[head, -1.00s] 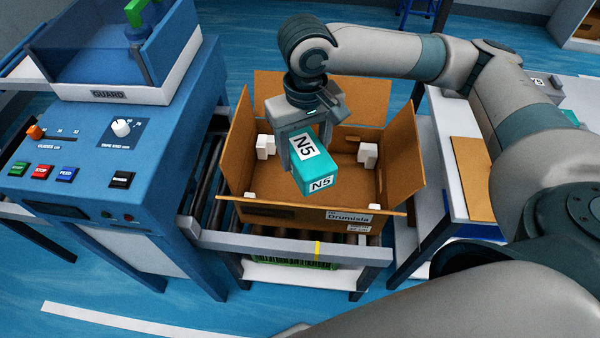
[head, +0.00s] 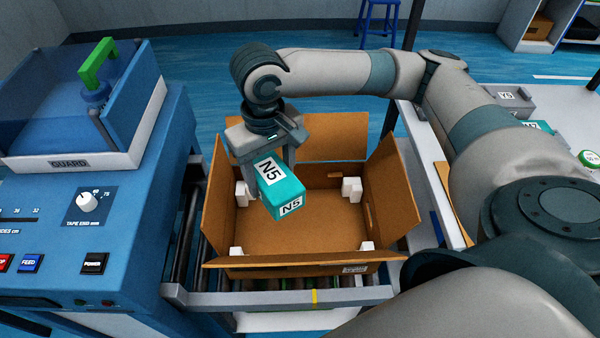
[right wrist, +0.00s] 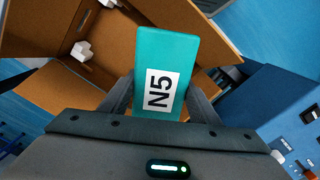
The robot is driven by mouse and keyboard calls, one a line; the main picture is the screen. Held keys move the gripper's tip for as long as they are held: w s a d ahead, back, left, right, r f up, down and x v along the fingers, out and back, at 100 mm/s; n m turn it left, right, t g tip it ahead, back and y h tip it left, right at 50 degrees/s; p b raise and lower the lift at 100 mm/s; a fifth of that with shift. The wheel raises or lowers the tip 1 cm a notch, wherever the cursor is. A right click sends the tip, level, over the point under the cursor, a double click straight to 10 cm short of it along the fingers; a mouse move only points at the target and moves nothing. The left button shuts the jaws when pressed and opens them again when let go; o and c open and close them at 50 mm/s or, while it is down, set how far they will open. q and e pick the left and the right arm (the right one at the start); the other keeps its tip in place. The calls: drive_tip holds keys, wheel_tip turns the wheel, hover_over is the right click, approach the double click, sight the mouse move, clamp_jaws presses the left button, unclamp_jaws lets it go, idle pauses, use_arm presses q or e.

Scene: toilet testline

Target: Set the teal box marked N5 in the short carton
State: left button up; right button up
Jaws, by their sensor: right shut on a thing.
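The teal box marked N5 (head: 279,189) is held in my right gripper (head: 262,165), over the left part of the open carton. The right wrist view shows the teal box (right wrist: 153,60) between the two fingers of the right gripper (right wrist: 160,95), its N5 label facing the camera. The carton (head: 315,220) is brown with its flaps up and stands on the roller conveyor; white corner pieces show inside it. The box appears above the carton floor, and I cannot tell its exact height. My left gripper is not in view.
A blue machine (head: 110,220) with buttons, a knob and a clear guard stands close on the left. The conveyor's front rail (head: 270,298) runs before the carton. A white table on the right holds a grey box (head: 510,97) and another teal box (head: 537,127).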

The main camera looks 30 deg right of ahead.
drive_tip(key=shift+w+f, duration=0.2)
drive_tip(key=shift+f, duration=0.1)
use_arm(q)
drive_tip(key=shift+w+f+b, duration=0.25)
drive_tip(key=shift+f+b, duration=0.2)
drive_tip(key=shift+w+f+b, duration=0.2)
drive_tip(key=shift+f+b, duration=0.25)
use_arm(e)
drive_tip(key=d+f+n, duration=1.1)
drive_tip(key=d+f, duration=1)
drive_tip(key=f, duration=0.4)
drive_tip(key=shift+w+d+n, duration=0.4)
drive_tip(key=shift+w, duration=0.05)
drive_tip(key=shift+a, duration=0.15)
